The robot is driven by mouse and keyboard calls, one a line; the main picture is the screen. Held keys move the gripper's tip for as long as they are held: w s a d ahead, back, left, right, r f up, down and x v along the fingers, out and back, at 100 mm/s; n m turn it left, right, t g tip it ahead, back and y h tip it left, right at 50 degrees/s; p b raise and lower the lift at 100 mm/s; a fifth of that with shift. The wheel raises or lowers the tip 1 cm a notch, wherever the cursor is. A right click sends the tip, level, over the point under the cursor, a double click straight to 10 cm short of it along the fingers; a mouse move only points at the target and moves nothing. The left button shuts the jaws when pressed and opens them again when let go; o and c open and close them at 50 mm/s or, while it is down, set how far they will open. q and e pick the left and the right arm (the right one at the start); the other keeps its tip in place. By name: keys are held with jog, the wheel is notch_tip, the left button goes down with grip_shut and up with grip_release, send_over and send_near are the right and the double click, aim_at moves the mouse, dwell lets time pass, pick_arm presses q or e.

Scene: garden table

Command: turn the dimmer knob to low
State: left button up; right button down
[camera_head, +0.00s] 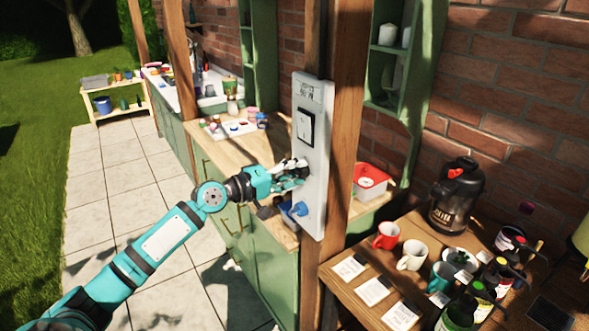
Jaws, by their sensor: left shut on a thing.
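A pale control panel (315,187) is mounted on the wooden post (344,120) in the middle of the camera_head view. My left gripper (296,171) is at the panel's middle, between the switch and the blue fitting. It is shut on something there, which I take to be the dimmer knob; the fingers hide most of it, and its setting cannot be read. My right gripper is not in view.
A wooden table (345,283) at the lower right holds mugs (412,255), a black coffee urn (457,196), cards and several bottles. A green cabinet with a wooden counter (226,150) stands behind my left arm. The paved floor at left is clear.

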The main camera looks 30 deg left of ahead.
pick_arm(q)
jog(key=shift+n, duration=0.7)
jog(key=o, duration=1.2)
jog(key=shift+c, duration=0.2)
jog(key=v, duration=1.2)
jog(key=shift+a, duration=0.2)
